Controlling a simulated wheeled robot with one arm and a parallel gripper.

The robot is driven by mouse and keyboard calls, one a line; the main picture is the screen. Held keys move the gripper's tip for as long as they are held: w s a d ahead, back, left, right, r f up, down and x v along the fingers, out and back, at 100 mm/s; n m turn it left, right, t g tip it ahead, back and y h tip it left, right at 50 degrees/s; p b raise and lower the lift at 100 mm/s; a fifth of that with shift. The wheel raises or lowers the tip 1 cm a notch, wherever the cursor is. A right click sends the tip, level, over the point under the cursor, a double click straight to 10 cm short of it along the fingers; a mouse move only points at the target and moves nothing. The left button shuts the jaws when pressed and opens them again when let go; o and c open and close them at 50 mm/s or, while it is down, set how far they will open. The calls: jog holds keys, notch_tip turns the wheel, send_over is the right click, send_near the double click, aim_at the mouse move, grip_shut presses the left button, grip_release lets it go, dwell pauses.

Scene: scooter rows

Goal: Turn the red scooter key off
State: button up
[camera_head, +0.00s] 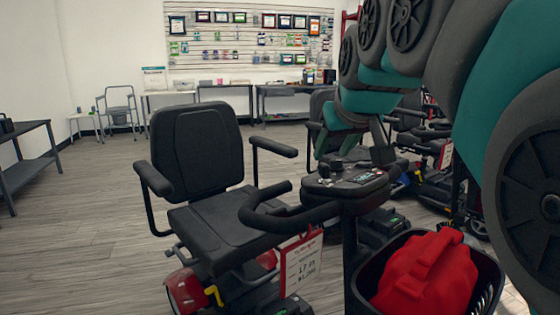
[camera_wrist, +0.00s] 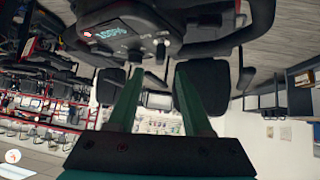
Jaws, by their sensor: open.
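The red scooter (camera_head: 187,291) stands in the foreground, with a black seat and a dark tiller console (camera_head: 347,184). The console carries a panel and small dark knobs (camera_head: 324,171). In the wrist view, which is upside down, the console (camera_wrist: 150,15) shows a lit display (camera_wrist: 110,33), a red light (camera_wrist: 87,35) and two dark knob-like parts, one of them (camera_wrist: 161,47) near the fingertips. I cannot tell which part is the key. My gripper (camera_wrist: 159,70) is open, its green fingers apart and pointing at the console, with nothing visibly held between them.
A black basket (camera_head: 492,281) holding a red bag (camera_head: 428,272) is at the scooter's front. A price tag (camera_head: 301,264) hangs below the handlebar (camera_head: 270,214). Other scooters stand close behind, to the right. Open floor (camera_head: 90,215) lies to the left.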

aim_at(325, 165)
jog(key=p+x, duration=0.1)
jog(key=x, duration=0.6)
jog(key=shift+w+f, duration=0.1)
jog(key=shift+f, duration=0.1)
grip_shut()
dwell(0.4)
